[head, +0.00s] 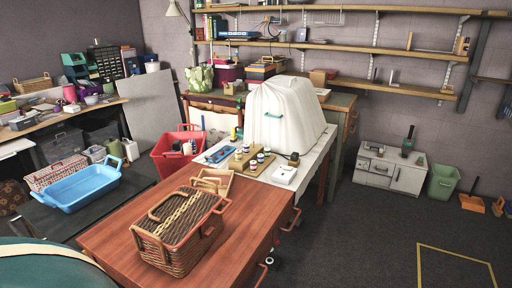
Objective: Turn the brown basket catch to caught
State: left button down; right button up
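The brown wicker basket (203,242) stands on the reddish wooden table, near its front end. Its woven lid looks closed, with a lighter braided band across it and orange-brown trim and handles around it. I cannot make out the catch or how it is set at this size. Neither of my grippers is in view.
The wooden table (115,240) has bare room left and right of the basket. Behind stand an open small box (213,182), jars, a white covered shape (285,112) and a red bin (170,160).

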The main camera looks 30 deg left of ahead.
aim_at(209, 231)
jog(key=u, duration=1.7)
jog(key=k+j, duration=0.05)
